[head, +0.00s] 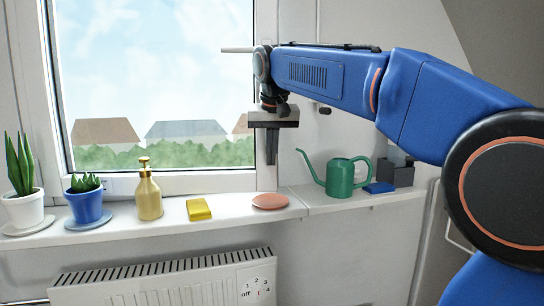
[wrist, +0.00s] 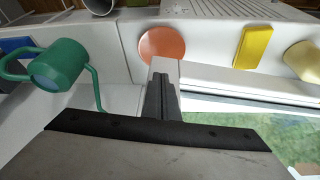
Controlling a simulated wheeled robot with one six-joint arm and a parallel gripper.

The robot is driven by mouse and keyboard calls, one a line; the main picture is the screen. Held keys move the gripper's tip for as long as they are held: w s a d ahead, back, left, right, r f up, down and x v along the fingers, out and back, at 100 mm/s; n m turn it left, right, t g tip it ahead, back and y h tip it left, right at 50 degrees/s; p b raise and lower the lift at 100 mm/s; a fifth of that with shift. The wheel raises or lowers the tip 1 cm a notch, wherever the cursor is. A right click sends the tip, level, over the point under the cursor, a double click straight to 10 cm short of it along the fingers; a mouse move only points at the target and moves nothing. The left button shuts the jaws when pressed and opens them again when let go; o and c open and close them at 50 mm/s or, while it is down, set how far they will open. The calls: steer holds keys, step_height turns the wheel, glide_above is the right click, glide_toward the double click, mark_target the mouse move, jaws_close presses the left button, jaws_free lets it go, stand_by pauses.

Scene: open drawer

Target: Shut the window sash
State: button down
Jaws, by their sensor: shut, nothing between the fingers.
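The window sash (head: 160,183) is a white frame around a large glass pane (head: 150,60) at the left of the head view. Its right side is partly hidden behind my wrist and gripper. I cannot tell how far it stands open. A thin grey bar (head: 236,50), which looks like the window handle, points level to the left beside my wrist. My gripper (head: 268,184) is shut and empty, pointing down in front of the window's right side, above the sill. In the wrist view my gripper (wrist: 165,65) shows closed, with the pane (wrist: 245,115) at the lower right.
The sill (head: 230,215) carries an orange saucer (head: 270,201) near my fingertips, a yellow sponge (head: 198,209), a gold soap bottle (head: 149,195) and two potted plants. A green watering can (head: 340,178) stands to the right. A radiator (head: 170,283) is below.

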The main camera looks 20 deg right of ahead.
steer(key=shift+w, duration=0.25)
steer(key=shift+w+d, duration=0.1)
